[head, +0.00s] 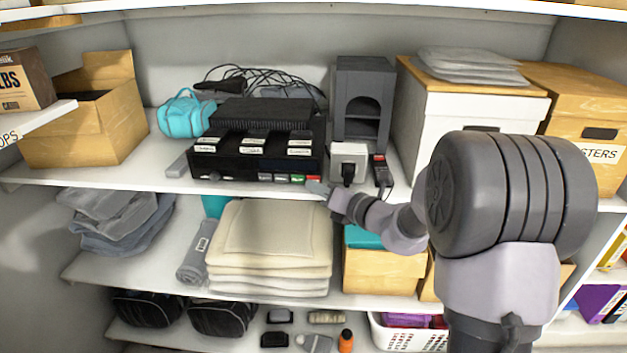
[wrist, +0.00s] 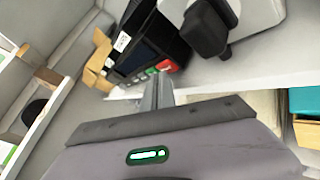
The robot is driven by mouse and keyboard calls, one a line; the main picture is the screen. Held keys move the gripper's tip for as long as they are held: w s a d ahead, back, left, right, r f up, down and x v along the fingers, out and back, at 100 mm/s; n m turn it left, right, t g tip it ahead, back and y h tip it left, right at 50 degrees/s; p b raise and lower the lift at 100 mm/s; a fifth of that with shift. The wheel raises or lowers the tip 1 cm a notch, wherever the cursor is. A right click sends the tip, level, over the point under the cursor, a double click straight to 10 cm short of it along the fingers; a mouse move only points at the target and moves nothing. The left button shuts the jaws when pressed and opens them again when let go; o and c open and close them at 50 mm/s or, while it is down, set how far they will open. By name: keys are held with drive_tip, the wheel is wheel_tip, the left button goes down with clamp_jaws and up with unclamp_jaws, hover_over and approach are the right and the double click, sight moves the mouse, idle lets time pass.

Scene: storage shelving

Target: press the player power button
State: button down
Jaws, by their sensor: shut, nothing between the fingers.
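The player (head: 235,165) is a black box with several labelled slots on top, standing on the upper shelf. Along its lower front right are a red button (head: 312,179), a green button (head: 297,178) and pale ones. No power mark is readable. My gripper (head: 317,187) is shut and empty, its tips just in front of and below the red button. In the wrist view the shut fingers (wrist: 158,92) point up at the player's front (wrist: 140,50), close under the red button (wrist: 167,66) and green button (wrist: 150,71). I cannot tell whether they touch.
A white power adapter (head: 349,155) with a black plug stands right of the player. A dark handheld device (head: 381,170) lies beside it. The shelf edge (head: 130,180) runs just below the player. Folded cream cloths (head: 270,250) lie on the shelf beneath.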

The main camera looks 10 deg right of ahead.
drive_tip(key=shift+w+d, duration=0.1)
drive_tip(key=shift+w, duration=0.15)
drive_tip(key=shift+s, duration=0.1)
idle(0.4)
drive_tip(key=shift+s+a, duration=0.25)
drive_tip(key=shift+s, duration=0.45)
drive_tip(key=s, duration=0.1)
drive_tip(key=s+a, duration=0.1)
drive_tip(key=s, duration=0.2)
drive_tip(key=shift+s+a+b, duration=0.3)
drive_tip(key=shift+s, duration=0.05)
